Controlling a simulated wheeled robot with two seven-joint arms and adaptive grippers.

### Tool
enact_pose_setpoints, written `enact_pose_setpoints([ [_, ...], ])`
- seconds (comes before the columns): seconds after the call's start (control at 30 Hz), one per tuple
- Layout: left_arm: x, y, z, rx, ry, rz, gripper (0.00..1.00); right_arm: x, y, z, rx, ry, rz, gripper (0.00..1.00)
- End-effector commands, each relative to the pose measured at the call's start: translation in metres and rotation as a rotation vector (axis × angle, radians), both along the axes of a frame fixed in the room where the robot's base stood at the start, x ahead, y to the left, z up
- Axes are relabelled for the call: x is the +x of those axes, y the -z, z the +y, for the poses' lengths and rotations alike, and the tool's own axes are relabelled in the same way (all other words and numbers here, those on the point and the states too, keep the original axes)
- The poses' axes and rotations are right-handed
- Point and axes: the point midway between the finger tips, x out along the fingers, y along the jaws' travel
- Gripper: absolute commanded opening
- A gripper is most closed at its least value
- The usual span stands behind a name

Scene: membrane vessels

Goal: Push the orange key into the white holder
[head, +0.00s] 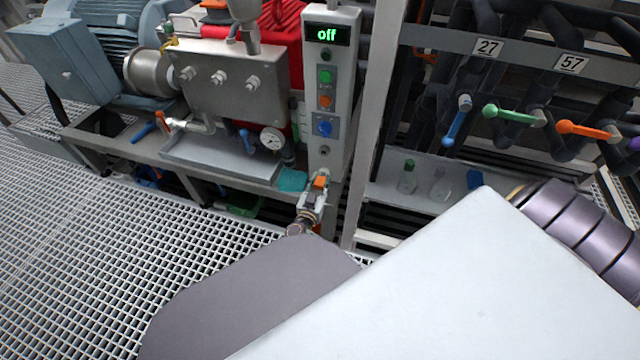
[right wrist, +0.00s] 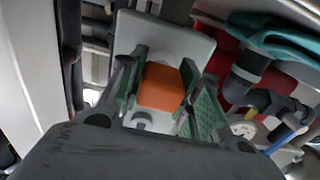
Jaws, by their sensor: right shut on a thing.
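The orange key (head: 320,182) is small and block-shaped, below the grey control panel on the post in the head view. In the right wrist view the orange key (right wrist: 160,88) lies between the green-padded fingers of my right gripper (right wrist: 163,92), which is shut on it. The white holder (right wrist: 172,45) is a pale rounded plate right behind the key; how far the key sits in it cannot be told. In the head view my right gripper (head: 313,198) is small and partly hidden by my arm. My left gripper is not in view.
The control panel (head: 331,90) with an "off" display and several buttons stands above. A teal cloth-like item (head: 292,180) lies beside the key. A pressure gauge (head: 272,141) and red machine are to the left. Coloured valve handles (head: 510,114) hang at right. Grating floor at left is open.

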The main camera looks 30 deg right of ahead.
Motion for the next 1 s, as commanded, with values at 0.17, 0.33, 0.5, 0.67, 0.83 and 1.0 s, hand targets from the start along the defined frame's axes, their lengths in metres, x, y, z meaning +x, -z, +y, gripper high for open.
enact_pose_setpoints([
  [0.17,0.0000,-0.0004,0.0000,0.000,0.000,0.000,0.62,0.0017,-0.0004,-0.0016,0.000,0.000,0.000,0.00],
  [0.33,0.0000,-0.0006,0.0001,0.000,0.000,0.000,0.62,0.0032,-0.0004,-0.0031,0.000,-0.001,0.000,0.00],
  [0.5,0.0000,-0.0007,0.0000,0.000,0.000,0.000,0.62,0.0045,-0.0005,-0.0046,-0.001,-0.001,-0.001,0.00],
  [0.67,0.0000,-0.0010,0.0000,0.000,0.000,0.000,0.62,0.0056,-0.0004,-0.0061,-0.001,0.000,-0.001,0.00],
  [0.83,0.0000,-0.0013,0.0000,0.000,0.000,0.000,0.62,0.0068,-0.0004,-0.0078,-0.001,0.000,-0.001,0.00],
  [1.0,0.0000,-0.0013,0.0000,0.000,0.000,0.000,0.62,0.0069,-0.0002,-0.0081,-0.001,0.000,-0.001,0.49],
])
